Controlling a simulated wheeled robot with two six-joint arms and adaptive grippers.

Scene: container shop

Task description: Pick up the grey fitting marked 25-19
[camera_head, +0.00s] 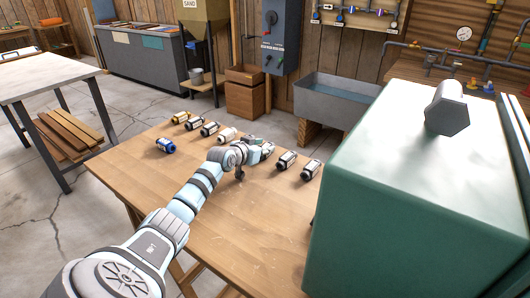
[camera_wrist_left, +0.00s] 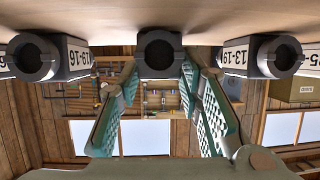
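Several short fittings stand in a row on the wooden table (camera_head: 216,205). Their markings are too small to read in the head view. My left gripper (camera_head: 262,150) is low at the row, near its middle. In the left wrist view, which is upside down, its two green fingers (camera_wrist_left: 160,110) are spread apart. A dark ring-ended fitting (camera_wrist_left: 160,52) sits between and beyond them, its label hidden. Beside it are a fitting marked 19-16 (camera_wrist_left: 52,57) and one marked 13-19 (camera_wrist_left: 262,57). Part of another white label (camera_wrist_left: 312,60) is cut off at the right edge. I cannot tell which fitting is 25-19.
A large green box (camera_head: 400,210) with a grey hexagonal piece (camera_head: 447,110) on top blocks the right side. The table's near part is bare.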

